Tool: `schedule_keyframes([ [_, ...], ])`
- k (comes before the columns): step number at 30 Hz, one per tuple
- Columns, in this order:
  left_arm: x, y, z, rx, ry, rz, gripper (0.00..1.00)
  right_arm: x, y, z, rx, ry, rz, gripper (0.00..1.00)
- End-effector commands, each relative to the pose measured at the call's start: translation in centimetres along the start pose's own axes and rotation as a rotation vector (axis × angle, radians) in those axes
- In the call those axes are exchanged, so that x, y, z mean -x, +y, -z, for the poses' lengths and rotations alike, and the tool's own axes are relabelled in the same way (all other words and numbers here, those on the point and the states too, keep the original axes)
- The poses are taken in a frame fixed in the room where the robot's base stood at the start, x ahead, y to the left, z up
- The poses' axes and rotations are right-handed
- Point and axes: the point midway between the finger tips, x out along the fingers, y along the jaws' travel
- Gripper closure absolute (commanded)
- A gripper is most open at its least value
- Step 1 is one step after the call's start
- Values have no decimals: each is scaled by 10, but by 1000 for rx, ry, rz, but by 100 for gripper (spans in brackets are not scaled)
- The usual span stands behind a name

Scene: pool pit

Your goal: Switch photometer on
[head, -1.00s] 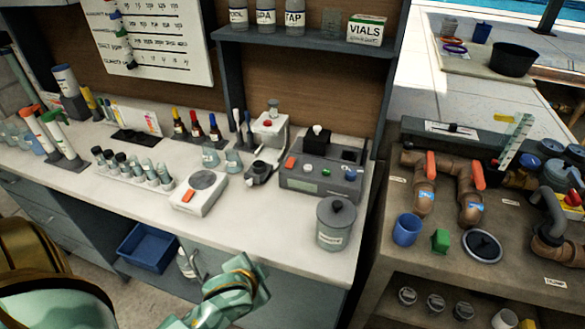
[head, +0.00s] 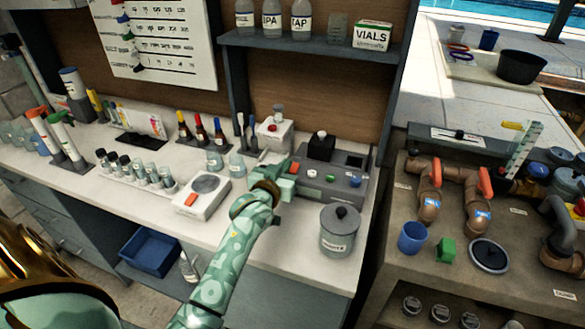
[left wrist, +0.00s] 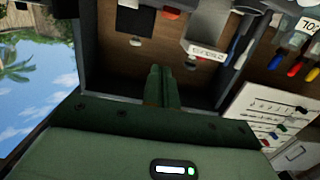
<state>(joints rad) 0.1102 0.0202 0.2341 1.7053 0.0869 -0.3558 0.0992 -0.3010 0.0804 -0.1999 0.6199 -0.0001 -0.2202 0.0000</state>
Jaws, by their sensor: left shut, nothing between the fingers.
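The photometer, as I take it, is the grey box (head: 345,191) on the white counter, with a black raised part on top and green and blue buttons in front. A red-orange switch (head: 295,167) shows at its left end, partly hidden by my gripper. My left gripper (head: 287,181) is shut and empty, over the left end of the box by the switch. I cannot tell if it touches the switch, or which way the switch is set. In the left wrist view the closed fingers (left wrist: 162,87) point at the shelf area. My right gripper is not in view.
A lidded grey pot (head: 340,232) stands right of my forearm. A white scale (head: 201,194) and a row of vials (head: 137,170) are to the left. A white device (head: 274,132) stands behind. A shelf (head: 300,42) with bottles overhangs the back.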

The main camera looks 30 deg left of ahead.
Motion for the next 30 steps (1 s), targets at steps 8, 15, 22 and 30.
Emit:
schedule_keyframes([
  [8, -58, 0, -6, -3, -3, 0, 100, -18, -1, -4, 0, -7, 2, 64],
  [15, -63, 0, -36, -3, -3, 0, 100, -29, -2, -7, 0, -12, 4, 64],
  [22, -64, 0, -40, -3, -1, 0, 100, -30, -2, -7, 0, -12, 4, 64],
  [30, -64, 0, -38, -3, -8, 0, 100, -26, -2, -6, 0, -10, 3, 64],
])
